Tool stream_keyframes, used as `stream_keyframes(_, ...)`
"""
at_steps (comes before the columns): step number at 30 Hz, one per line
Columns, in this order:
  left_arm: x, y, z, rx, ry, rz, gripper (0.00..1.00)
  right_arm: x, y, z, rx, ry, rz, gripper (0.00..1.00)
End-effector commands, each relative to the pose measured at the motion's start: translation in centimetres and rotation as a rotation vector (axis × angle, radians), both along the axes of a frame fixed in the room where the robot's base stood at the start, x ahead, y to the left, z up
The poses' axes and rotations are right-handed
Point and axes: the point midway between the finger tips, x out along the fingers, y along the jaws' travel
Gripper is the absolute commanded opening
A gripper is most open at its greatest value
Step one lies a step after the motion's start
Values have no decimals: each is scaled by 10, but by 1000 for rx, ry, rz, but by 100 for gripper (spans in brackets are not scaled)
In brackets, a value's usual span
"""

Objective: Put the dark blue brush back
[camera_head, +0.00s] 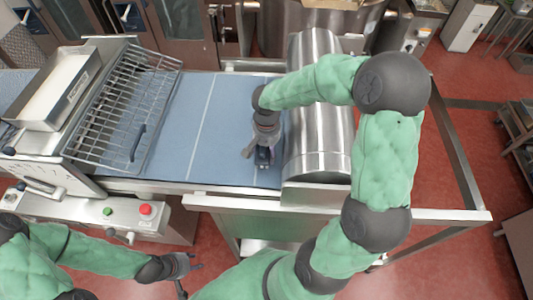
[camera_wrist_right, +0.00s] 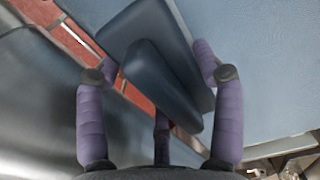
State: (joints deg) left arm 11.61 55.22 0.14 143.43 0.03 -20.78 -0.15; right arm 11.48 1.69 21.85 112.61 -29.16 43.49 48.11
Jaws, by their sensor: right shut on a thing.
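The dark blue brush (camera_wrist_right: 165,85) fills the space between the purple fingers of my right gripper (camera_wrist_right: 160,80) in the right wrist view. It shows a broad flat part with a raised wedge-shaped part. My right gripper (camera_head: 264,155) is shut on it. In the head view the gripper points down over the right end of the blue belt, beside the steel drum cover, and largely hides the brush. I cannot tell whether the brush touches the belt. My left gripper (camera_head: 186,270) is empty and looks open, low in the head view, in front of the machine.
The blue belt (camera_head: 225,120) is clear to the left. A wire rack (camera_head: 120,110) with a small dark thing (camera_head: 137,142) and a steel tray (camera_head: 62,88) stand left. The curved steel cover (camera_head: 318,130) stands close right. A control box with a red button (camera_head: 145,209) is in front.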

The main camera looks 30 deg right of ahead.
Motion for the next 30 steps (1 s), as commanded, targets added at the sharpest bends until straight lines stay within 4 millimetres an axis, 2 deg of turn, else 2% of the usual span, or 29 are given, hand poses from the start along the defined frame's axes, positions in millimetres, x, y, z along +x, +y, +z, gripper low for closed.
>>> stream_keyframes(8,0,0,5,0,0,0,40,1,-1,-32,0,2,0,37)
stream_keyframes(20,0,0,0,0,0,0,40,2,-1,-37,0,0,0,37)
stream_keyframes(21,0,0,0,0,0,0,40,2,-1,-37,0,0,0,73)
stream_keyframes(23,0,0,1,0,0,0,40,2,-1,-36,0,0,0,90)
stream_keyframes(30,0,0,1,0,0,0,40,2,-1,-36,0,0,0,91)
